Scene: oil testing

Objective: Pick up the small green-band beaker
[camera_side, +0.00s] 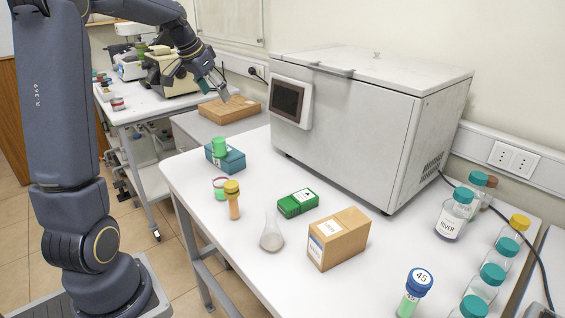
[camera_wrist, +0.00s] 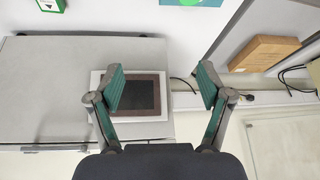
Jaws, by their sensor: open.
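My gripper (camera_side: 223,92) is high at the back left, above a flat wooden box and well away from the beaker. In the wrist view my gripper (camera_wrist: 161,86) has its two green-padded fingers wide apart with nothing between them.
A large grey machine (camera_side: 345,125) with a dark screen fills the back of the table. Several capped bottles line the right.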

